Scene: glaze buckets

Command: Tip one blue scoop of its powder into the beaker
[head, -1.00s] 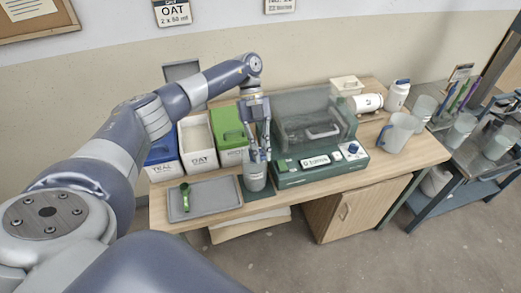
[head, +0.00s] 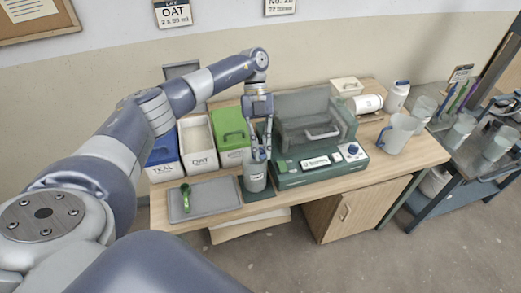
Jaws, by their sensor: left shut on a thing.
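The beaker (head: 254,182), a grey-looking vessel with a label, stands upright on a dark green mat at the front of the bench. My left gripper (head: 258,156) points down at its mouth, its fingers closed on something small. I take this for the blue scoop, but fingers and distance hide it. No other blue scoop shows. A green scoop (head: 185,196) lies on the grey tray (head: 212,201). I cannot see any powder. My right gripper is not in view.
A blue bin (head: 162,159), an open white OAT bin (head: 198,146) and a green bin (head: 231,137) stand behind the tray. A green boxy device (head: 320,170) stands close right of the beaker. A large jug (head: 397,134) is farther right.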

